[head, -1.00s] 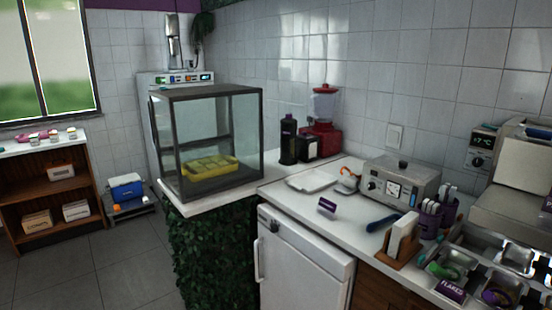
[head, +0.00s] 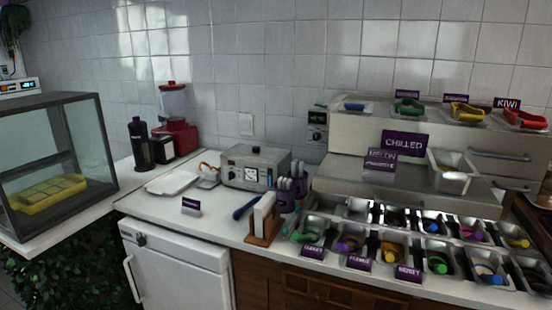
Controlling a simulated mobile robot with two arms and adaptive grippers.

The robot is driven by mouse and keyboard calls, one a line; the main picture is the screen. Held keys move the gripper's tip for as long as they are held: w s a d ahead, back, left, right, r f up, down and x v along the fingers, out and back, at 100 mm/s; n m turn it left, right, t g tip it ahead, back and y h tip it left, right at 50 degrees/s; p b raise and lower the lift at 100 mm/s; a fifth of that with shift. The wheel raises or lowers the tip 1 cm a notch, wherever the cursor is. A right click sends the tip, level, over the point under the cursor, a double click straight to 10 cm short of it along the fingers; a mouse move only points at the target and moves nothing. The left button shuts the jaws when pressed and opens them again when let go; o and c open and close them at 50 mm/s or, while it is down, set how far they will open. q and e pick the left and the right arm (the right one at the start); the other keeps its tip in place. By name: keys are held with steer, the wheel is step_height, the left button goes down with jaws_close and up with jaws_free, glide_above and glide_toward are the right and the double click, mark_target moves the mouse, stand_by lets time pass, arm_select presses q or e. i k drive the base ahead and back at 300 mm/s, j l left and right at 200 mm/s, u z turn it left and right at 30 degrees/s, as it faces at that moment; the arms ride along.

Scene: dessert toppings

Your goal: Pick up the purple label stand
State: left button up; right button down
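Several purple label stands are in the head view. One small label stand (head: 191,206) stands alone on the white counter, left of the napkin holder; its text is too small to read. More stand along the front of the topping bins: one (head: 313,251), one (head: 359,263) and one (head: 408,273). A large "CHILLED" label stand (head: 405,144) and a "MELON" label (head: 380,160) are on the steel unit, and a "KIWI" label (head: 507,103) is at the upper right. Neither of my grippers is in view.
The napkin holder (head: 264,219), a blue-handled tool (head: 245,207) and a purple cup of utensils (head: 288,194) are right of the lone label stand. A steel appliance (head: 245,167) and white tray (head: 172,183) are behind it. The counter (head: 215,225) around it is mostly clear.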

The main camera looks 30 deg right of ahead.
mark_target(378, 170)
steer(key=z, duration=1.55)
